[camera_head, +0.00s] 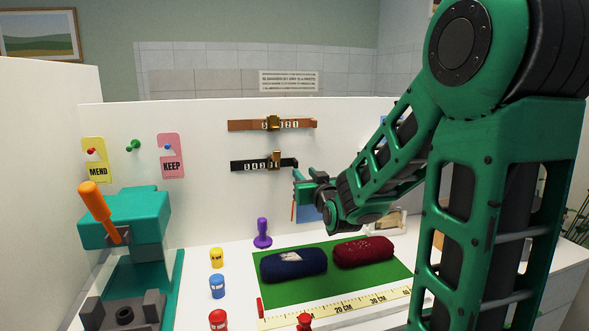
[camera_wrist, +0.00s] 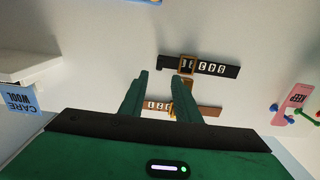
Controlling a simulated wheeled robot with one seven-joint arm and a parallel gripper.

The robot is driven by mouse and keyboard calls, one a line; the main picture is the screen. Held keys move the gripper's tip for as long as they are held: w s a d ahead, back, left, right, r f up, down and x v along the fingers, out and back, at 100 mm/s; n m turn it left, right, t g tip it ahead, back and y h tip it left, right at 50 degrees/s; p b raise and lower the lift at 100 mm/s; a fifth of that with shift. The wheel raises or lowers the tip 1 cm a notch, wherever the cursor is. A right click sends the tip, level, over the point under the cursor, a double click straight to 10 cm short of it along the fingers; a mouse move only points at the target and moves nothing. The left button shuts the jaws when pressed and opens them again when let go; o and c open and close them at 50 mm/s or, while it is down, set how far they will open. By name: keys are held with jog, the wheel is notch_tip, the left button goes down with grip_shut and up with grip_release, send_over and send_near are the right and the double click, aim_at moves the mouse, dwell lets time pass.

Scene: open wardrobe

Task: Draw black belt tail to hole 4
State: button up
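The black belt (camera_head: 250,165) hangs level on the white back panel, with pale numbered marks and a brass buckle (camera_head: 277,160). Its short tail end (camera_head: 291,162) sticks out right of the buckle. In the wrist view the black belt (camera_wrist: 230,70) appears turned over, its tail (camera_wrist: 162,68) at the left, beyond the fingertips. My gripper (camera_head: 297,174) is just right of and slightly below the tail. In the wrist view my gripper (camera_wrist: 161,75) has its fingers apart with nothing seen between them. Which hole the buckle sits at is too small to tell.
A brown belt (camera_head: 240,125) with a brass buckle hangs above the black one. MEND (camera_head: 94,165) and KEEP (camera_head: 171,167) tags hang left. Below are a teal press (camera_head: 125,220), a purple stamp (camera_head: 262,238), small bottles, and a green mat (camera_head: 330,290) with two rolled knits.

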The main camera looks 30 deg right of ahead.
aim_at(296, 165)
jog(key=x, duration=0.9)
jog(key=shift+w+f, duration=0.1)
jog(key=shift+w, duration=0.15)
jog(key=shift+c, duration=0.6)
grip_shut()
